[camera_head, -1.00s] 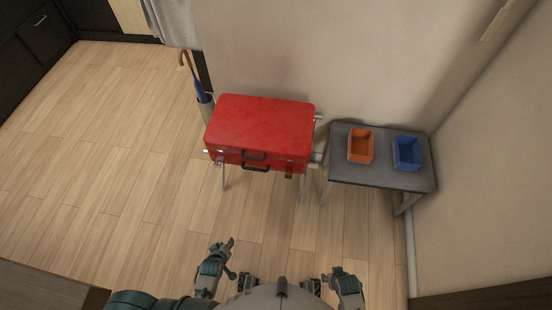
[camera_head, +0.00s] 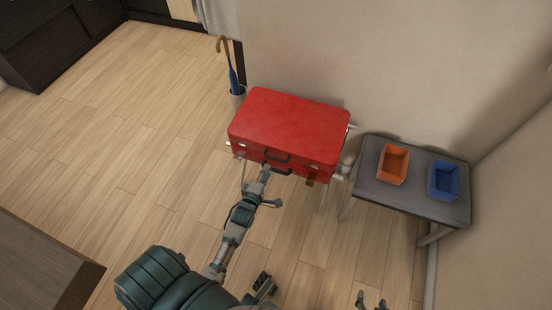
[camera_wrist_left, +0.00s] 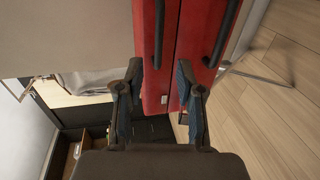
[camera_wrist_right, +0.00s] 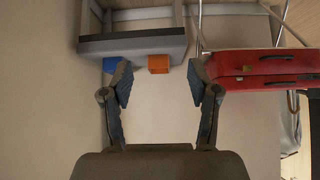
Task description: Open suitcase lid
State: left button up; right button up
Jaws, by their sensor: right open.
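The red suitcase (camera_head: 290,122) lies flat with its lid closed on a metal-legged stand against the wall. Dark handles (camera_head: 277,158) show on its front face. My right gripper (camera_head: 371,302) is low near the bottom edge of the head view. The right wrist view shows its fingers (camera_wrist_right: 160,78) open and empty, apart from the suitcase (camera_wrist_right: 265,68).
A grey side table (camera_head: 405,195) stands right of the suitcase, holding an orange bin (camera_head: 393,165) and a blue bin (camera_head: 443,181). An umbrella (camera_head: 231,70) stands in a holder at the suitcase's left. A brown cabinet (camera_head: 40,265) is at lower left. The floor between is clear.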

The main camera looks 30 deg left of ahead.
aim_at(274, 158)
pick_arm(q)
jog(key=shift+b+x, duration=1)
jog(key=shift+x, duration=3.45)
pick_arm(e)
jog(key=w+a+r+t+y, duration=0.1)
jog(key=w+a+r+t, duration=0.1)
jog(key=w+r+t, duration=0.2)
jog(key=shift+w+a+r+t, duration=0.15)
jog(key=shift+w+r+t, duration=0.2)
jog(key=shift+w, duration=0.4)
pick_arm(q)
jog(key=shift+c, duration=0.3)
jog(key=shift+d, duration=0.1)
grip_shut()
pick_arm(e)
jog(key=shift+f, duration=0.15)
